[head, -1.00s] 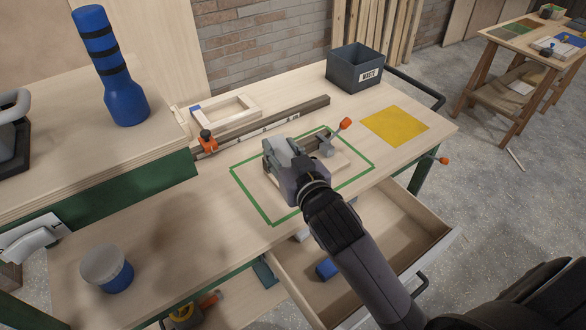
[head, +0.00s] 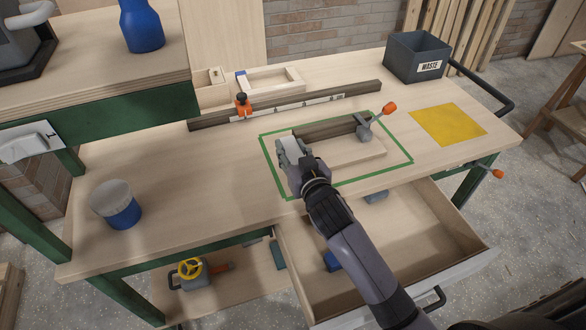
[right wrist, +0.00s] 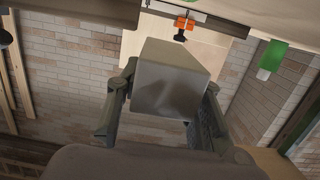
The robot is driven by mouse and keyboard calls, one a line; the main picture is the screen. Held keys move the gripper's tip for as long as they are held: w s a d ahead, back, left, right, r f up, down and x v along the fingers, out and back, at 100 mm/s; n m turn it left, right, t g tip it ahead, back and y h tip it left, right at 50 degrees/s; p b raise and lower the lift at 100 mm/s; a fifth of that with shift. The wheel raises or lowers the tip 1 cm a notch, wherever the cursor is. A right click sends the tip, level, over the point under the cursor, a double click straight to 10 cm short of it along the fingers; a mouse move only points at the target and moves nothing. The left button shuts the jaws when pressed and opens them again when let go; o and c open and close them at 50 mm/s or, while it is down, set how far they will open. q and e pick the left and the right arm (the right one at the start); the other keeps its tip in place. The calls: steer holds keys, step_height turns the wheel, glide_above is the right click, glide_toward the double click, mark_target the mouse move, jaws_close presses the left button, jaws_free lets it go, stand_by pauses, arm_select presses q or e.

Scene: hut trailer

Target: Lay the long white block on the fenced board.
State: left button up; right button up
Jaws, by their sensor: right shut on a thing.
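The fenced board (head: 358,151) lies on the workbench inside a green tape outline. A dark fence (head: 330,130) runs along its back edge, and an orange-handled clamp (head: 375,122) is at its right end. My right gripper (head: 291,152) is at the board's left end, inside the outline. It is shut on the white block (right wrist: 170,80), whose near end shows greyish between the fingers in the right wrist view. In the head view only a small pale part of the block (head: 290,143) shows; its length is hidden. I cannot tell whether it touches the board. My left gripper is out of view.
A ruled dark rail (head: 290,103) with an orange stop (head: 242,103) lies behind the outline. A waste bin (head: 415,58) and yellow mat (head: 448,125) are to the right. An open drawer (head: 450,245) is below the front edge. A blue-and-white pot (head: 117,205) stands at left.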

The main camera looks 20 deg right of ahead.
steer(key=shift+f+b, duration=0.4)
steer(key=shift+f, duration=2.7)
steer(key=shift+f, duration=0.2)
steer(key=o, duration=1.3)
steer(key=shift+r, duration=0.1)
steer(key=shift+c, duration=0.2)
